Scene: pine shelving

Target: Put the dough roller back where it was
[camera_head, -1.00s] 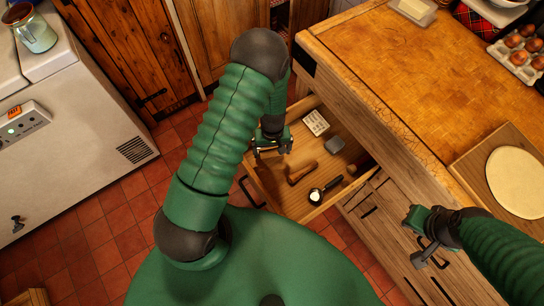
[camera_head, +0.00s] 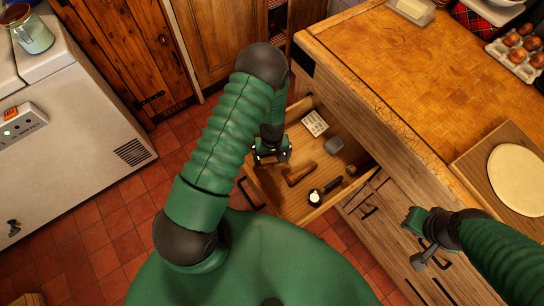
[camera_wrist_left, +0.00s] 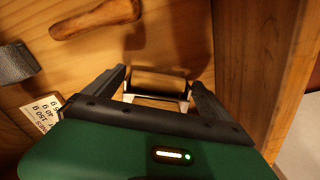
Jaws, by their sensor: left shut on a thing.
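My left gripper (camera_head: 271,156) is at the left side of an open wooden drawer (camera_head: 282,200). In the left wrist view its two fingers (camera_wrist_left: 158,92) are shut on the dough roller (camera_wrist_left: 157,82), a small wooden cylinder in a pale metal frame. The roller is near the drawer's side wall (camera_wrist_left: 240,60); whether it touches the drawer floor I cannot tell. In the head view I cannot make out the roller clearly at the gripper. My right gripper (camera_head: 424,238) hangs in front of the counter, away from the drawer; its jaw opening is unclear.
The drawer also holds a wooden-handled tool (camera_head: 300,174), a printed card (camera_head: 315,123), a grey block (camera_head: 334,145) and a dark-handled scoop with white contents (camera_head: 316,197). The wooden counter (camera_head: 400,70) stands to the right, with dough on a board (camera_head: 480,175).

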